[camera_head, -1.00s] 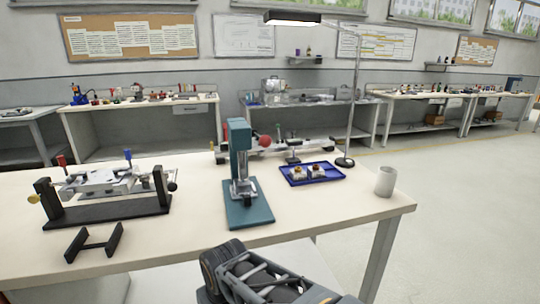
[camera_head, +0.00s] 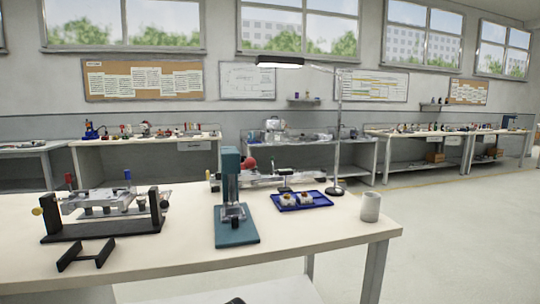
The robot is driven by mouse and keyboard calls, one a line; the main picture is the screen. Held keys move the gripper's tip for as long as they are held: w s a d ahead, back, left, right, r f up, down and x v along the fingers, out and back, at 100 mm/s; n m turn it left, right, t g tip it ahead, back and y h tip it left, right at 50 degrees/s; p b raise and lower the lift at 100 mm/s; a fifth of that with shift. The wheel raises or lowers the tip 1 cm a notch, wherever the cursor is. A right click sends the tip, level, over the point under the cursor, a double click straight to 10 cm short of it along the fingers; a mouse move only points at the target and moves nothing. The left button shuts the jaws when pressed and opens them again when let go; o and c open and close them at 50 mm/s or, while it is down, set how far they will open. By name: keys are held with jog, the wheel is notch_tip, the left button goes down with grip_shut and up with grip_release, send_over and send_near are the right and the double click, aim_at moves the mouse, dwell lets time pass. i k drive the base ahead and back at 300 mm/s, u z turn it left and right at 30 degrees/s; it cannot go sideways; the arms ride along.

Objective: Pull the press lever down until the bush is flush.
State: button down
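The teal arbor press (camera_head: 231,200) stands upright on the near workbench, right of the bench's middle. A red ball knob (camera_head: 249,163) shows just right of its column and looks like the end of the press lever; the lever's arm is hard to make out. A grey metal part (camera_head: 234,213) sits at the foot of the column under the ram. The bush is too small to tell apart there. My gripper is not in view; only a small dark piece of my arm shows at the bottom edge.
A blue tray (camera_head: 318,202) with two small parts lies right of the press, near a lamp stand (camera_head: 338,150). A pale cup (camera_head: 371,207) stands near the right edge. A black-framed fixture (camera_head: 105,230) and a black cradle (camera_head: 86,254) are at left. The bench front between is clear.

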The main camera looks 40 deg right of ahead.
aim_at(251, 163)
jog(key=k, duration=0.85)
jog(key=u, duration=0.45)
jog(key=i, duration=1.45)
jog(key=z, duration=0.95)
